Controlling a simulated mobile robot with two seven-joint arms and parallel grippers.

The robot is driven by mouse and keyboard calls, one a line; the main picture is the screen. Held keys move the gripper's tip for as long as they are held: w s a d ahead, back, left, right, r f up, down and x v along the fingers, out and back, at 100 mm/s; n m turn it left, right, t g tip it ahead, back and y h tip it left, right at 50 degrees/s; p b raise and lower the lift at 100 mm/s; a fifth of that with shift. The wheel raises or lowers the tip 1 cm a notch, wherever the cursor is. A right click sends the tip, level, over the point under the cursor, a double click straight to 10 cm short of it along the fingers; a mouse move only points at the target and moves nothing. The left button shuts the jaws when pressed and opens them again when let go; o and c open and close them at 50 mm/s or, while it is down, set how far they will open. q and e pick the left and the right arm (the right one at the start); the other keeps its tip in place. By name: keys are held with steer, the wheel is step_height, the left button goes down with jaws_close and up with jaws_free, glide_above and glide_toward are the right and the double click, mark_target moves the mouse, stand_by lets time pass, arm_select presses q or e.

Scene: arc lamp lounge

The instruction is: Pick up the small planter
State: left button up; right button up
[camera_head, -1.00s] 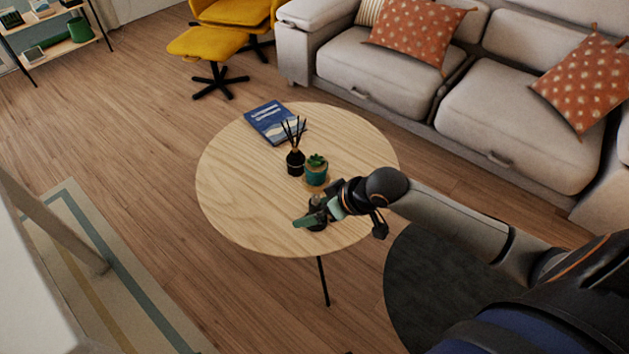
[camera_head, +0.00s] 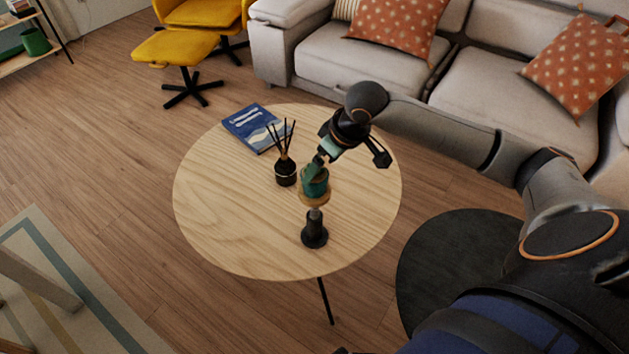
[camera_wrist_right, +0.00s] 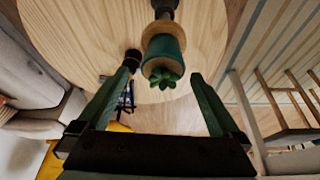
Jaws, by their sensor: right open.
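The small planter (camera_head: 315,187) is a teal pot with a green succulent and a tan wooden base, standing on the round table. In the head view my right gripper (camera_head: 318,163) is over it and hides the plant. In the right wrist view the planter (camera_wrist_right: 164,52) shows between the two green fingers of my open right gripper (camera_wrist_right: 165,70), with the succulent facing the camera. Room shows between the pot and each finger, and I cannot tell that either touches it. My left gripper is not in view.
A black reed diffuser (camera_head: 285,171) stands close left of the planter. A dark object with a round base (camera_head: 314,236) stands just in front of it. A blue book (camera_head: 255,127) lies at the back of the round wooden table (camera_head: 225,215), whose left and front parts are clear.

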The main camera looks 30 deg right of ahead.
steer(key=x, duration=0.1)
steer(key=b+x, duration=0.1)
steer(key=x, duration=0.2)
steer(key=shift+w+a+f+b, duration=0.1)
steer(key=shift+a+f+b, duration=0.2)
steer(key=shift+b, duration=0.1)
steer(key=shift+w+f, duration=0.1)
steer(key=shift+f, duration=0.15)
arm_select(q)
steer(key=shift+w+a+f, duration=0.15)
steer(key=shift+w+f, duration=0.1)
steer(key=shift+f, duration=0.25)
arm_select(e)
steer(key=c, duration=1.5)
